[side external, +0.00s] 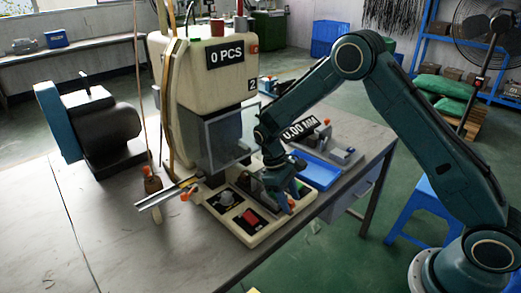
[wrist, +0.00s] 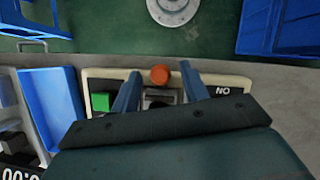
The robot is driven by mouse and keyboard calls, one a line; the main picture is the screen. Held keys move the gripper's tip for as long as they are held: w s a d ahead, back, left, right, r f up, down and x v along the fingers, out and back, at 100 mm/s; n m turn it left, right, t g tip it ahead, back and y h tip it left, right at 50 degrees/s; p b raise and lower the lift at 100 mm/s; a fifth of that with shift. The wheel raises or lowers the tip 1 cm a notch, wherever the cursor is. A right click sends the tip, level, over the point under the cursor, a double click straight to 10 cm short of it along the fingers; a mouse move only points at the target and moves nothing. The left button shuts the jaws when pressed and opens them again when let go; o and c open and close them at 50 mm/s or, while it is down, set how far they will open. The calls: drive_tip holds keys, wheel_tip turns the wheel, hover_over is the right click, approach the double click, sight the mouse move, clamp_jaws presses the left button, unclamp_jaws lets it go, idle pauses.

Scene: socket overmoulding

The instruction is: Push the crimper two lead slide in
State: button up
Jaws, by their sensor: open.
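Crimper two (side external: 205,60) is the cream machine marked "2", with a "0 PCS" display, on the bench. Its cream base panel (side external: 262,229) extends toward the front edge of the bench. My gripper (side external: 287,205) is low over the right part of this panel, fingers pointing down. In the wrist view the fingers are apart, with an orange knob (wrist: 160,74) between their tips. A small metal block (wrist: 160,98) behind the knob looks like the slide; my gripper partly hides it. Whether a finger touches the knob cannot be told.
A green button (wrist: 100,102) and a "NO" label (wrist: 222,91) flank the fingers. A red switch (side external: 250,217) is on the panel. A blue tray (side external: 319,172) lies to the right. Metal rails (side external: 167,193) stick out left.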

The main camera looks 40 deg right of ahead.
clamp_jaws()
drive_tip(key=shift+w, duration=5.3)
unclamp_jaws()
drive_tip(key=shift+s, duration=0.25)
